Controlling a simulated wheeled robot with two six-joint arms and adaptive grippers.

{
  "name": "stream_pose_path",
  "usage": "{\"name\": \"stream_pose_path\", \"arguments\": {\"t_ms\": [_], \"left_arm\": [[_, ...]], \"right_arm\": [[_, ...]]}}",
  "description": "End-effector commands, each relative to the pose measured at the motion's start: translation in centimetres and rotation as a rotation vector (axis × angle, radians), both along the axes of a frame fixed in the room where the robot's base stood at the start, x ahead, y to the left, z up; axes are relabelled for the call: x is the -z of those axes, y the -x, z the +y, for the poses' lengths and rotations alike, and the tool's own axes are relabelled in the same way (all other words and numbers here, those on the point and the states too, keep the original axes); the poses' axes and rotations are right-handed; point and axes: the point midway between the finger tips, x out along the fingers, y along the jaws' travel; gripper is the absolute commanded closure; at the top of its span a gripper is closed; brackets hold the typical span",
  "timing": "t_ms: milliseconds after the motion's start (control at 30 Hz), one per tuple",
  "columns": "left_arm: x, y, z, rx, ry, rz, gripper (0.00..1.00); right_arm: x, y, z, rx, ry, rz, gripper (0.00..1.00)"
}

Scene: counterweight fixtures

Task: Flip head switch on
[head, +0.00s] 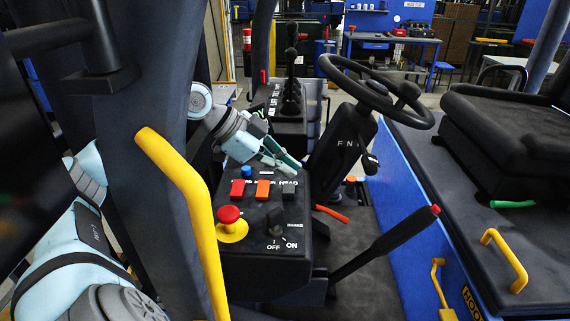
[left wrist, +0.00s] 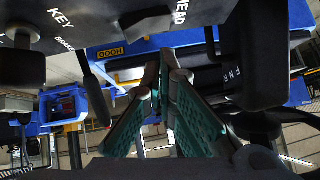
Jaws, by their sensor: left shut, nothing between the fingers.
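The head switch (head: 289,190) is a dark rocker on the black console, below the white HEAD label and right of the orange rocker. My left gripper (head: 293,162) is just above and behind the label in the head view, with its teal fingers shut and empty. The fingers appear apart from the switch. In the left wrist view the closed fingertips (left wrist: 164,66) are below a dark block (left wrist: 148,18) beside the HEAD label, probably the switch. Its tilt is too dark to tell. My right gripper is not in view.
A red rocker (head: 237,188), orange rocker (head: 263,189), blue knob (head: 247,171), red stop button (head: 229,214) and key switch (head: 275,224) crowd the console. The steering wheel (head: 374,98) and its column stand right of the gripper. A yellow grab rail (head: 185,180) is in front left.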

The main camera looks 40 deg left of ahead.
Motion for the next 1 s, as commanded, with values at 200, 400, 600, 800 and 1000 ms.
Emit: {"name": "stream_pose_path", "arguments": {"t_ms": [200, 400, 600, 800, 1000], "left_arm": [[-3.8, 1.0, 2.6, -0.003, -0.002, -0.004, 1.00], [-7.1, 2.6, 5.2, -0.003, 0.000, -0.004, 1.00], [-8.4, 3.3, 6.4, -0.001, 0.000, -0.004, 1.00], [-8.4, 3.4, 6.5, 0.001, -0.001, -0.002, 1.00], [-8.4, 3.3, 6.5, -0.001, -0.001, -0.002, 1.00]], "right_arm": [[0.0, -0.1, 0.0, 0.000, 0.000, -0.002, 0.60], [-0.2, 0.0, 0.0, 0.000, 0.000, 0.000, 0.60], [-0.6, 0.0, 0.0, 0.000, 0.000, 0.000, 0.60], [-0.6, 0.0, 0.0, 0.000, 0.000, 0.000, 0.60], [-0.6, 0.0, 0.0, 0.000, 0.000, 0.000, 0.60]]}}
